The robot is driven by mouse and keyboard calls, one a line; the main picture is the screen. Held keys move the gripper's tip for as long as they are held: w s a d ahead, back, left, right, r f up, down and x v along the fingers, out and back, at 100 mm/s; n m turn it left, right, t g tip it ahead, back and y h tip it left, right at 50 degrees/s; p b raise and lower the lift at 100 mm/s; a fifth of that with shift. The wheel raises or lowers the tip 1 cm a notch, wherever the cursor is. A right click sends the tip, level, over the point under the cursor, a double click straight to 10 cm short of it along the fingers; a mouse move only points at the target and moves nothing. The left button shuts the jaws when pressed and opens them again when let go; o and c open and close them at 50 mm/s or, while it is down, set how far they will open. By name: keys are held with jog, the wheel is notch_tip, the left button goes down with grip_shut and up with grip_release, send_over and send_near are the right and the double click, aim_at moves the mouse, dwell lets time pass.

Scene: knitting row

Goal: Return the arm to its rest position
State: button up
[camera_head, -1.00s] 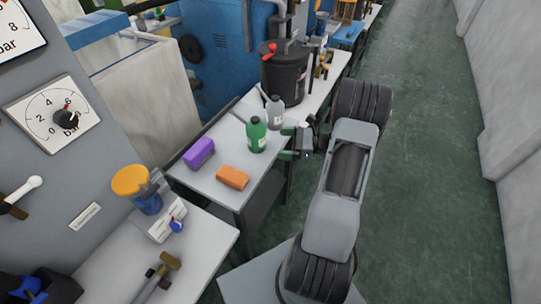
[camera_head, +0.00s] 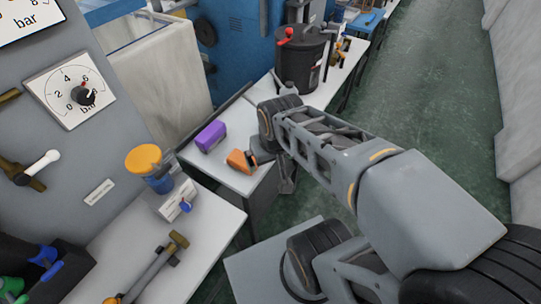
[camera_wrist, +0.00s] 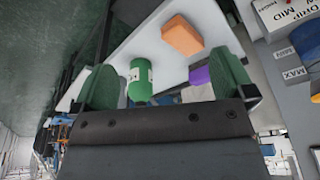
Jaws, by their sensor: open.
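My gripper (camera_wrist: 163,62) is open in the wrist view, its two green-padded fingers wide apart with nothing held. Beyond the fingers, a green bottle (camera_wrist: 140,82) shows in the gap, apart from the pads. In the head view my arm reaches from the lower right across the picture, with its wrist over the edge of the small white table (camera_head: 235,180). There the arm hides the green bottle, and the fingers are hard to make out.
An orange block (camera_head: 238,161) and a purple block (camera_head: 211,136) lie on the table. A black canister (camera_head: 302,62) stands behind. A gauge panel (camera_head: 75,92) is at left. A nearer bench (camera_head: 205,240) carries a yellow-lidded jar (camera_head: 150,166) and a brass-ended tool. The green aisle floor (camera_head: 410,110) is clear.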

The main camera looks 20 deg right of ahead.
dwell(0.3)
jog(key=w+p+v, duration=0.2)
jog(key=p+v, duration=0.8)
jog(key=v, duration=0.1)
jog(key=shift+a+r+t+p, duration=0.15)
jog(key=shift+r+t+p, duration=0.2)
jog(key=shift+r, duration=0.25)
jog(key=shift+w, duration=0.15)
jog(key=shift+c, duration=0.3)
